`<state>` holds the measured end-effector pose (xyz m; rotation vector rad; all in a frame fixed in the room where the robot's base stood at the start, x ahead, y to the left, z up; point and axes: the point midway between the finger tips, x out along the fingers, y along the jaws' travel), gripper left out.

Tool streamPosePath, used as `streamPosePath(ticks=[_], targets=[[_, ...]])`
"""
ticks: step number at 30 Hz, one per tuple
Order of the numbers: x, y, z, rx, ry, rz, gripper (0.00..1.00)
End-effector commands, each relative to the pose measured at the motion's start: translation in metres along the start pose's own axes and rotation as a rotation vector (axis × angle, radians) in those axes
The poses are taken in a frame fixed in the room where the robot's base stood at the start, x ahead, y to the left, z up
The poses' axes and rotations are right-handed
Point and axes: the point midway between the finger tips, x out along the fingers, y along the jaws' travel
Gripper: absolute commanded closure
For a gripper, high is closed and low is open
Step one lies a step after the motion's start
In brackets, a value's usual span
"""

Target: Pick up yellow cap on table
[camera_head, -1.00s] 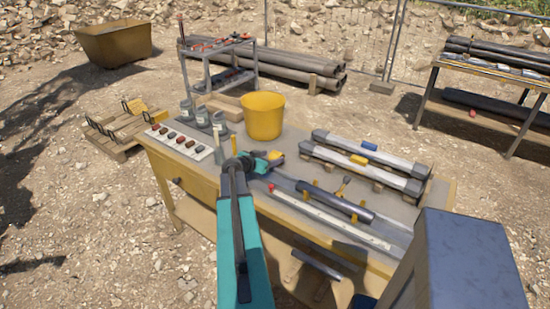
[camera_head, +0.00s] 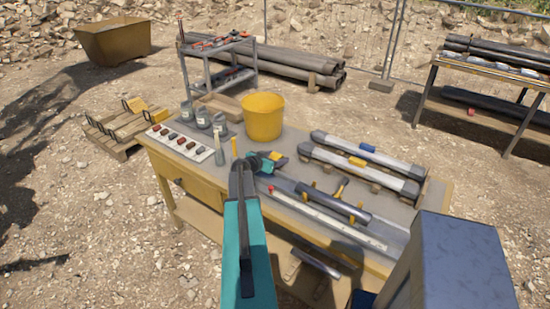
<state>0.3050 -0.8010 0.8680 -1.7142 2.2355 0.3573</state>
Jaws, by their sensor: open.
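My gripper (camera_head: 270,161) is at the end of my teal arm, low over the middle of the table (camera_head: 163,165). It is small and partly hidden by my own wrist. A small yellow patch lies right at its fingers; I cannot tell whether it touches them. A small yellow piece (camera_head: 357,161), possibly the cap, sits on the nearer long grey bar, to the right of my gripper. I cannot tell for certain which is the yellow cap.
A yellow bucket (camera_head: 263,117) stands behind my gripper. Grey jars (camera_head: 203,118) and a white board (camera_head: 182,142) with small dark pieces are at left. A dark cylinder (camera_head: 342,208) and a pale strip (camera_head: 315,217) lie at right front. A blue piece (camera_head: 367,147) sits on the farther bar.

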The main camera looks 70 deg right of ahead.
Motion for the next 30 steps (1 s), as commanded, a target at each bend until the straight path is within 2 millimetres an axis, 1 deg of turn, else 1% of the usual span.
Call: streamPosePath(ticks=[4,20,21,23,24,28,29,30], targets=[[0.0053,-0.0006,0.0003,-0.001,-0.001,-0.001,0.39],[0.0049,-0.0009,0.0008,-0.001,0.0,-0.002,0.39],[0.0048,-0.001,0.0008,-0.001,0.0,-0.002,0.42],[0.0048,-0.001,0.0008,-0.001,0.0,-0.002,0.53],[0.0047,-0.0011,0.0008,-0.001,0.0,-0.002,0.59],[0.0047,-0.0012,0.0009,-0.001,0.0,-0.002,0.81],[0.0046,-0.0012,0.0009,-0.001,0.0,-0.002,0.83],[0.0046,-0.0012,0.0007,-0.001,0.0,-0.002,0.83]])
